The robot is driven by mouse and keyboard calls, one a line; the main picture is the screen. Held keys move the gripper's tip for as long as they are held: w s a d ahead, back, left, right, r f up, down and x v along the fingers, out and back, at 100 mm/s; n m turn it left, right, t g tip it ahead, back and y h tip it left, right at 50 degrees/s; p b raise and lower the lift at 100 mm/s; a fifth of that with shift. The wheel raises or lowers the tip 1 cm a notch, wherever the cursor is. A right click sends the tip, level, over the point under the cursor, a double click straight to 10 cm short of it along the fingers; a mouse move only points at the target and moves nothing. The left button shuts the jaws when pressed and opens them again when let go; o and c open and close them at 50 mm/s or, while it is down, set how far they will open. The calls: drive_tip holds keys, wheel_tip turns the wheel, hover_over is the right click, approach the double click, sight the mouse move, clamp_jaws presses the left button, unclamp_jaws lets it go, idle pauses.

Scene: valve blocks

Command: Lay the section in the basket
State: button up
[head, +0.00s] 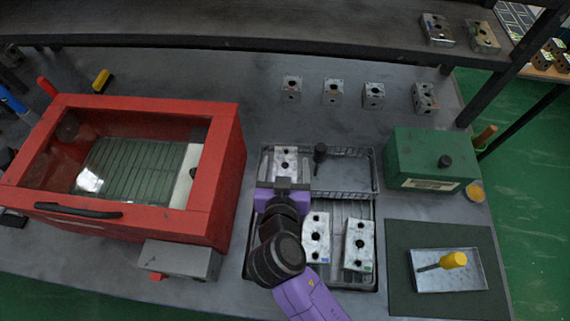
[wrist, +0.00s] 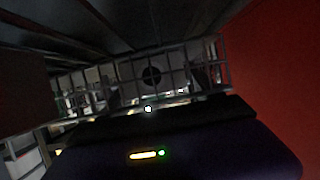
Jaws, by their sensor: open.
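A wire basket (head: 350,190) stands in the back half of a dark tray in the head view. A silvery valve section (head: 286,158) with dark holes lies at the basket's left end. My gripper (head: 285,166) is open there, with one finger on each side of this section; I cannot tell whether they touch it. My gripper's body hides the section's near end. The wrist view is dark and shows wire mesh (wrist: 180,70) with a round dark hole behind it. Two more sections, one on the left (head: 316,240) and one on the right (head: 358,245), lie in front of the basket.
A red cabinet (head: 225,190) with a glass lid stands close on the left. A green box (head: 430,158) and a dark mat (head: 400,285) with a metal tray (head: 475,280) are on the right. Several small blocks stand behind, below a dark shelf (head: 230,25).

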drive_tip(key=shift+r, duration=0.25)
drive_tip(key=b+v, duration=0.1)
drive_tip(key=v, duration=1.1)
